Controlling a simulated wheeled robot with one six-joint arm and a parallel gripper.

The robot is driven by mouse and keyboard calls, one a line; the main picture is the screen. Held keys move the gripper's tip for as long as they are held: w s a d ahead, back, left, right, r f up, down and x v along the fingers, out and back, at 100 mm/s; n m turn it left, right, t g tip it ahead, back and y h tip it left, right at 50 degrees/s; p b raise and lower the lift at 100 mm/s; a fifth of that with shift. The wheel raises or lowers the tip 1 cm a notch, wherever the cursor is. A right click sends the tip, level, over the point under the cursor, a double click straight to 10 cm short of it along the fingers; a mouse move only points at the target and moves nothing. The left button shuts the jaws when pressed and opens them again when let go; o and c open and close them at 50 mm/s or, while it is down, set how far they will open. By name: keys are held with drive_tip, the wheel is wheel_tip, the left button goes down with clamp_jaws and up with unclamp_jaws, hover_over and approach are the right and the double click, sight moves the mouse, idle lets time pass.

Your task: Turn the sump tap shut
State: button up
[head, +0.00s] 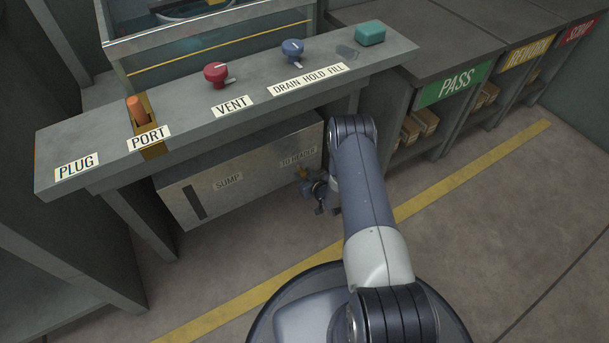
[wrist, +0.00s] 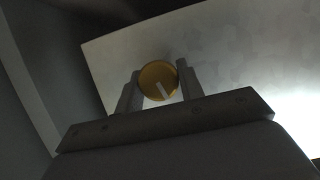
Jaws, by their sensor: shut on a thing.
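The sump tap is a round yellow knob (wrist: 158,79) with a pale pointer mark, seen in the wrist view between my two fingers. The mark points down and slightly right in that view. My gripper (wrist: 155,88) is shut on the knob, one finger on each side. In the head view my gripper (head: 316,188) is at the front right of the grey sump box (head: 232,182), under the bench. There the tap is small and mostly hidden by my gripper and arm. The box carries labels reading SUMP and TO HEADER.
Above is a bench shelf (head: 190,128) with a red VENT knob (head: 215,73), a blue DRAIN HOLD FILL knob (head: 292,48), an orange plug (head: 137,109) in the port and a teal block (head: 370,33). PASS, REWORK and SCRAP bays stand right. The floor right is clear.

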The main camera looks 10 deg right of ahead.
drive_tip(key=shift+f+m+y+b, duration=0.15)
drive_tip(key=shift+m+y+b, duration=0.15)
drive_tip(key=shift+m+b, duration=0.35)
drive_tip(key=shift+m+g+y+b, duration=0.3)
drive_tip(key=shift+m+y+b, duration=0.15)
drive_tip(key=shift+y+b, duration=0.1)
drive_tip(key=o, duration=1)
drive_tip(key=p+v, duration=0.4)
drive_tip(key=v, duration=0.7)
drive_tip(key=shift+w+a, duration=0.1)
